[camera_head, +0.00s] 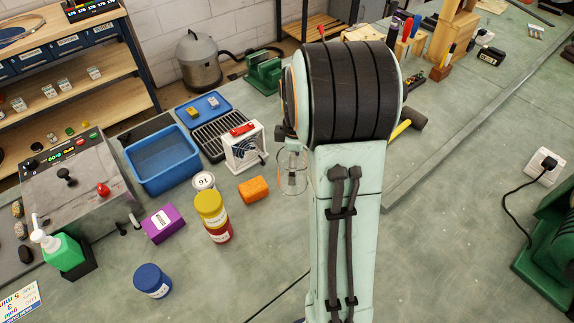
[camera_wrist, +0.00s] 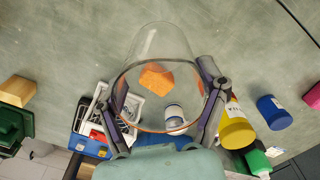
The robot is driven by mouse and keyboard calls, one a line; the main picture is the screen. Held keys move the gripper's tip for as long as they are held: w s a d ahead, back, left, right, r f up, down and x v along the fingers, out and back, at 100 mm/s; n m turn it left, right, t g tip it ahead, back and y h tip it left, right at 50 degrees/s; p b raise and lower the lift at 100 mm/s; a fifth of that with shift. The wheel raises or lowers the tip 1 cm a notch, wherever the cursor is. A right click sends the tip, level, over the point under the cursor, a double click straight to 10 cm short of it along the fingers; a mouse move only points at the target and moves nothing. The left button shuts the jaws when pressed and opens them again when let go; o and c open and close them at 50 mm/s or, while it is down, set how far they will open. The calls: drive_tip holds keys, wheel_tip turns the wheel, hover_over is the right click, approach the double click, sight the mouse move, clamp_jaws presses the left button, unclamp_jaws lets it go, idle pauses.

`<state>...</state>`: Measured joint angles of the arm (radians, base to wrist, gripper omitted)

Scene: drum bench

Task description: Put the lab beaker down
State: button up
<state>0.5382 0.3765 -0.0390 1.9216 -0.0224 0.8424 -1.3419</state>
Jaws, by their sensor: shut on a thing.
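The lab beaker (camera_head: 293,178) is clear glass and shows faintly just left of my arm in the head view. In the wrist view the beaker (camera_wrist: 163,45) fills the upper middle, with its rim towards the camera. My gripper (camera_wrist: 160,97) has one dark finger on each side of the beaker and is shut on it. In the head view my arm hides most of the gripper. An orange block (camera_head: 253,190) and a white can (camera_head: 203,181) lie to the left of the beaker; both show through the glass in the wrist view. I cannot tell the gap between beaker and bench.
A small white heater (camera_head: 240,152) stands close behind and left of the beaker. A blue bin (camera_head: 140,181), yellow-lidded container (camera_head: 211,208), purple box (camera_head: 163,224) and blue jar (camera_head: 152,280) stand further left. Bare green bench (camera_head: 240,275) lies in front.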

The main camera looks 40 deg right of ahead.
drive_tip(key=shift+w+d+f, duration=1.1)
drive_tip(key=shift+w+f, duration=0.6)
drive_tip(key=shift+f, duration=0.35)
drive_tip(key=shift+w+d+f, duration=1.1)
drive_tip(key=shift+w+f, duration=0.65)
drive_tip(key=shift+f, duration=0.3)
drive_tip(key=shift+w+d+f, duration=1.1)
drive_tip(key=shift+w+f, duration=0.6)
drive_tip(key=shift+f, duration=0.35)
drive_tip(key=shift+f, duration=0.1)
drive_tip(key=o, duration=1.2)
